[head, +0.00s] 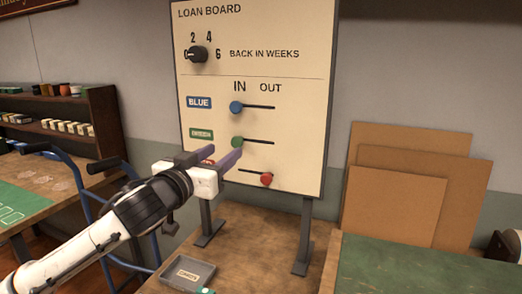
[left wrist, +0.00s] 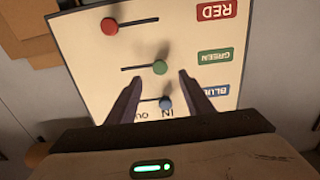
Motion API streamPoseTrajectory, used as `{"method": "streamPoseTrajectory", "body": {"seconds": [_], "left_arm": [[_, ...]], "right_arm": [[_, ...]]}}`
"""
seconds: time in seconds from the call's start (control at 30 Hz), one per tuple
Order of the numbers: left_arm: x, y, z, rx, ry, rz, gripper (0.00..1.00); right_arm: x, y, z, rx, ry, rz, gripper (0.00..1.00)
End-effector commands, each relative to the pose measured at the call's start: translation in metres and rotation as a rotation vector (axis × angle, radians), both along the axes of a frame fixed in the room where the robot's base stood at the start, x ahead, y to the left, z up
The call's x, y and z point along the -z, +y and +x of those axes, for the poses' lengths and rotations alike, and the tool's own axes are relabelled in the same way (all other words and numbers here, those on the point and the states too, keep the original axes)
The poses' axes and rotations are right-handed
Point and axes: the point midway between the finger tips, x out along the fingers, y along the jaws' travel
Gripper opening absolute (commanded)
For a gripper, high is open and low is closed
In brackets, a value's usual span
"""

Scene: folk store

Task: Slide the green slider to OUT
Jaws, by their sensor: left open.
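The green slider (head: 237,142) is a round green knob on a short dark slot in the white loan board (head: 300,60). It stands at the left end of its slot, under IN. My left gripper (head: 227,152) is open and empty in front of the board, its fingers pointing at the green row. In the left wrist view, where the board appears upside down, the green knob (left wrist: 160,67) shows between and just past the two fingertips (left wrist: 160,76). I cannot tell whether a finger touches it. My right gripper is not in view.
The blue slider (head: 237,107) is at IN above, and the red slider (head: 266,179) is at OUT below. A dial (head: 198,54) sits higher up. A small grey tray (head: 188,275) lies on the table below. Brown panels (head: 398,205) lean at the right.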

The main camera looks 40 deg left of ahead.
Motion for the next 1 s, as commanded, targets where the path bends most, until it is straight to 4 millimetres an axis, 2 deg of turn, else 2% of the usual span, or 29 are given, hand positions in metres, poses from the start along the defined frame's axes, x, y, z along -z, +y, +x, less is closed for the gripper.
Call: {"method": "streamPoseTrajectory", "body": {"seconds": [0.23,0.6,1.0], "left_arm": [[0.0,0.011,0.029,-0.003,0.0,0.004,0.47],[-0.003,0.024,0.072,-0.004,-0.002,-0.002,0.47],[0.001,0.024,0.074,-0.001,0.001,-0.001,0.45]], "right_arm": [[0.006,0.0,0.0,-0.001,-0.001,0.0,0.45],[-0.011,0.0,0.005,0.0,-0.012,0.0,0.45],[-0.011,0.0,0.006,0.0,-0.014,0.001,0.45]]}}
